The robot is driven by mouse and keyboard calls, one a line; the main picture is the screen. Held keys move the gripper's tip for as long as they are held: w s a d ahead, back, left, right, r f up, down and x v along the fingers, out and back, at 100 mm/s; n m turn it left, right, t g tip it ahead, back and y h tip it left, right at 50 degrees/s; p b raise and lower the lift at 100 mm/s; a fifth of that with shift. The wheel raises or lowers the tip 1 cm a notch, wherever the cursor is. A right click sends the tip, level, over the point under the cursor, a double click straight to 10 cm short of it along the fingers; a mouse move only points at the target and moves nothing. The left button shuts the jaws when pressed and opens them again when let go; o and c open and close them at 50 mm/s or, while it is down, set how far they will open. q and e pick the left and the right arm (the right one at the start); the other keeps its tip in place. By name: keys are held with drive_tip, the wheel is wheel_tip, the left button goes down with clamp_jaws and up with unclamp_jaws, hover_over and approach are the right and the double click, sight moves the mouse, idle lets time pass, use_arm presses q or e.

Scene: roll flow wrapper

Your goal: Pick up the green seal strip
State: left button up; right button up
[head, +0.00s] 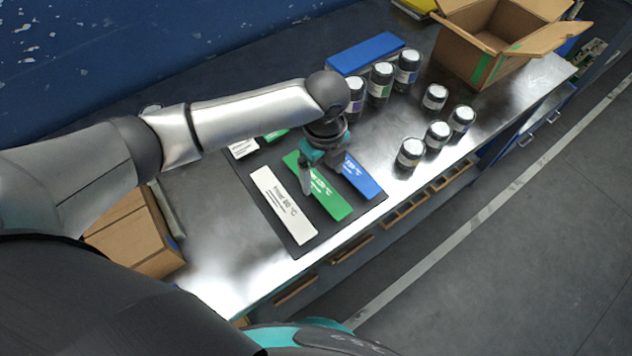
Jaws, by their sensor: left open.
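The green seal strip (334,206) lies flat on a dark mat (290,236) on the metal workbench, between a white strip (284,207) and a blue strip (361,180). My left arm comes in from the left, and my left gripper (322,178) points down over the far half of the green strip. The gripper is open, with nothing seen between its fingers. It hides part of the green strip and its printed text. I cannot tell whether the fingertips touch the strip. My right gripper is not in view.
Several dark jars with white lids (435,97) stand to the right and behind the mat, near a long blue block (365,53). An open cardboard box (470,57) stands at the back right. Another cardboard box (137,236) is at the left. Bare metal lies right of the mat.

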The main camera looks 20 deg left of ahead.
sight(321, 189)
use_arm(q)
wheel_tip(321, 189, down, 4)
drive_tip(key=shift+s+a+r, duration=0.1)
drive_tip(key=shift+a+r, duration=0.05)
drive_tip(key=shift+r, duration=0.1)
drive_tip(key=shift+r, duration=0.1)
drive_tip(key=c, duration=1.4)
drive_tip(key=shift+r, duration=0.1)
